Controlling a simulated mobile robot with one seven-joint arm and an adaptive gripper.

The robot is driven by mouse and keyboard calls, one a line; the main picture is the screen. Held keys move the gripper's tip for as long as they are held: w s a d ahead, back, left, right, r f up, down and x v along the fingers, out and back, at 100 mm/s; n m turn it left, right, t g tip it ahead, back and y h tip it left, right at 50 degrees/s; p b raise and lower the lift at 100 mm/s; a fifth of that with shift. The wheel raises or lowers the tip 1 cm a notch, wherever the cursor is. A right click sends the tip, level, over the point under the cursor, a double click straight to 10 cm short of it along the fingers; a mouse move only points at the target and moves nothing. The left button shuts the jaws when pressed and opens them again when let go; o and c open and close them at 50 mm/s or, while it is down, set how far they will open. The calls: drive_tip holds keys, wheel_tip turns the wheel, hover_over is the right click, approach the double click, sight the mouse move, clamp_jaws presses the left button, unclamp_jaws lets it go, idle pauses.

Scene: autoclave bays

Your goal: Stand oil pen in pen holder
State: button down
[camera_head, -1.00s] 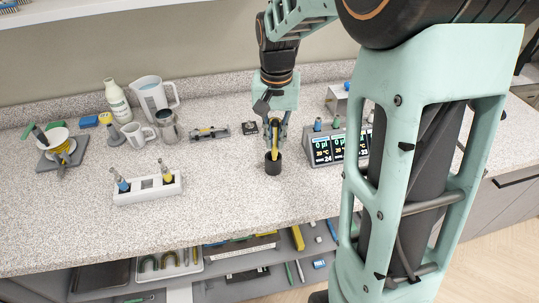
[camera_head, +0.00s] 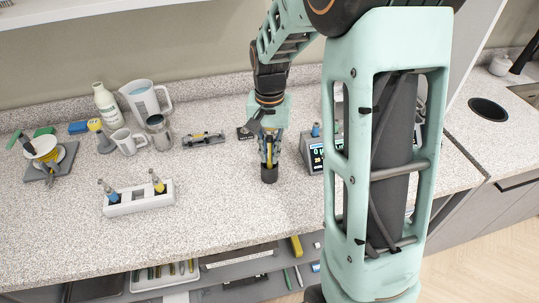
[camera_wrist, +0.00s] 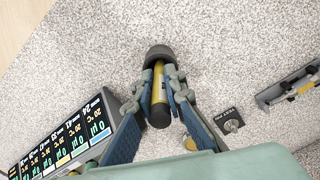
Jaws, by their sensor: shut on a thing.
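The oil pen (camera_wrist: 158,82) is yellow with a black end and stands roughly upright between my fingers; its yellow body also shows in the head view (camera_head: 268,153). The pen holder (camera_head: 269,174) is a small dark round cup on the speckled counter, and it also shows in the wrist view (camera_wrist: 158,54). My gripper (camera_head: 268,147) points down just above the holder and is shut on the pen; its fingers also show in the wrist view (camera_wrist: 160,93). The pen's lower end meets the cup's opening and appears to be inside; its depth is hidden.
A multi-display block (camera_wrist: 65,135) stands close beside my gripper. A white rack (camera_head: 138,200) with small bottles lies to the left. A mug (camera_head: 128,141), a jug (camera_head: 145,100) and a grey tray-like holder (camera_head: 203,140) stand behind. The counter in front of the cup is clear.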

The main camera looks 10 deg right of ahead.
sight(269, 137)
drive_tip(key=shift+f, duration=0.6)
drive_tip(key=shift+f, duration=0.1)
drive_tip(key=c, duration=2)
unclamp_jaws()
wheel_tip(269, 137, up, 12)
drive_tip(key=shift+r, duration=0.15)
